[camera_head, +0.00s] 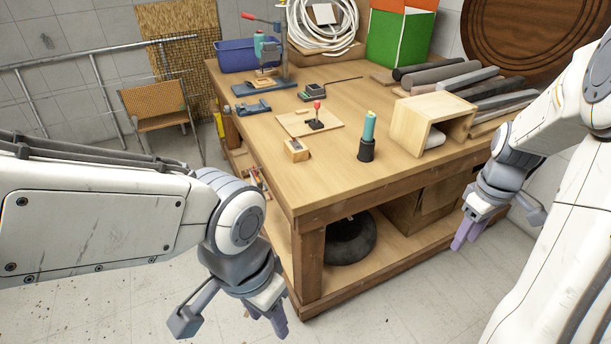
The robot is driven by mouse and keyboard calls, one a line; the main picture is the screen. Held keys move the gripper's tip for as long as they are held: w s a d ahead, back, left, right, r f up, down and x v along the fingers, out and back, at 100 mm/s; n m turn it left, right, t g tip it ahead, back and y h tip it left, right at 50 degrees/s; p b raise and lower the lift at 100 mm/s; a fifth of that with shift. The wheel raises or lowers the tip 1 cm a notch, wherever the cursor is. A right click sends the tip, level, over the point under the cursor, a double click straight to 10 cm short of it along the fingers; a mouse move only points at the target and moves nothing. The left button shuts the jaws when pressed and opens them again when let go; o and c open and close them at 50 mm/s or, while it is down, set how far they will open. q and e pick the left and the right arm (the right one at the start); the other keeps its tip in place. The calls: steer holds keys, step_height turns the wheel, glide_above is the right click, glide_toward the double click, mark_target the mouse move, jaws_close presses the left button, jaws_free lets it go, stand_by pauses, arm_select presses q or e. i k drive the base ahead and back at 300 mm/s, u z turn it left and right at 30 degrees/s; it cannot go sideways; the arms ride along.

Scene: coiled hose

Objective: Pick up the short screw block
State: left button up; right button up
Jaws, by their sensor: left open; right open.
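A small wooden block (296,150) with a dark mark on its face sits near the front left of the workbench top (340,178); it looks like the short screw block, but its details are too small to be certain. My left gripper (270,318) is open and empty, low in front of the bench's left front leg, below the top and apart from the block. My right gripper (468,232) is open and empty, beside the bench's right front edge, far from the block.
A teal cylinder in a black base (368,138) stands right of the block. A board with a red-knobbed lever (316,120) lies behind it. An open wooden box (425,120) stands right; a coiled white hose (322,25) is at the back. The front top is clear.

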mark_target(296, 155)
steer(key=z, duration=1.35)
steer(key=k, duration=0.1)
steer(key=u, duration=2.65)
steer(key=i, duration=1.4)
steer(key=z, duration=0.6)
steer(key=i, duration=0.65)
steer(key=z, duration=0.65)
